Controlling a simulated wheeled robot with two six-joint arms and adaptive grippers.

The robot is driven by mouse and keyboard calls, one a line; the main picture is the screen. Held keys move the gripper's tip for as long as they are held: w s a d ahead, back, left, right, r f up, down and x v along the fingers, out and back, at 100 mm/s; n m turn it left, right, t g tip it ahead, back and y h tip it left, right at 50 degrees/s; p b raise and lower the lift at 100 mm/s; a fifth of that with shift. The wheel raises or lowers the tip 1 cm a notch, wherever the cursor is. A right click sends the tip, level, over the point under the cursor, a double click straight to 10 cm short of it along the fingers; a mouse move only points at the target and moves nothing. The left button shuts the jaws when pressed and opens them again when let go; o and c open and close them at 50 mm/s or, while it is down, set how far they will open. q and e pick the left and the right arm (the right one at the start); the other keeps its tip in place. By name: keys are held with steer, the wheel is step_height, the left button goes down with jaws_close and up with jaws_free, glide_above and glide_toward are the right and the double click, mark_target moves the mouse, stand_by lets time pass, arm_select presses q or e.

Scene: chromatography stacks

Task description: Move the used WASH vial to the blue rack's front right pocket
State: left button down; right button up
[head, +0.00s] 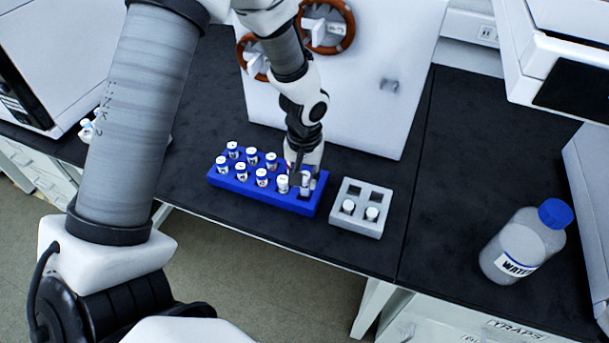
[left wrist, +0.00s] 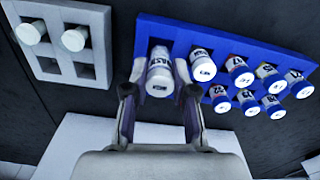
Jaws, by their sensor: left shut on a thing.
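My left gripper (head: 305,178) is shut on a white-capped vial, the WASH vial (left wrist: 160,75), whose label is partly readable in the left wrist view. The fingers (left wrist: 158,98) stand on either side of it. The vial also shows in the head view (head: 305,187), roughly upright at the front right corner of the blue rack (head: 312,206). It is at or just over that pocket; I cannot tell whether it rests on the pocket's bottom. The rack also shows in the left wrist view (left wrist: 152,24). My right gripper is out of view.
Several labelled vials (head: 262,178) fill other rack pockets, one close beside the held vial (head: 282,184). A grey rack (head: 357,224) to the right holds two white-capped vials in front. A WATER bottle (head: 520,245) stands far right. A white cabinet (head: 385,60) stands behind.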

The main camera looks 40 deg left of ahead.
arm_select(q)
steer(key=shift+s+d+r, duration=0.1)
steer(key=shift+d+r, duration=0.05)
steer(key=shift+r, duration=0.05)
steer(key=shift+f, duration=0.15)
steer(key=shift+f+b, duration=0.85)
steer(key=shift+f, duration=0.3)
steer(key=shift+f, duration=0.15)
steer(key=shift+f+b, duration=0.35)
steer(key=c, duration=0.9)
jaws_free()
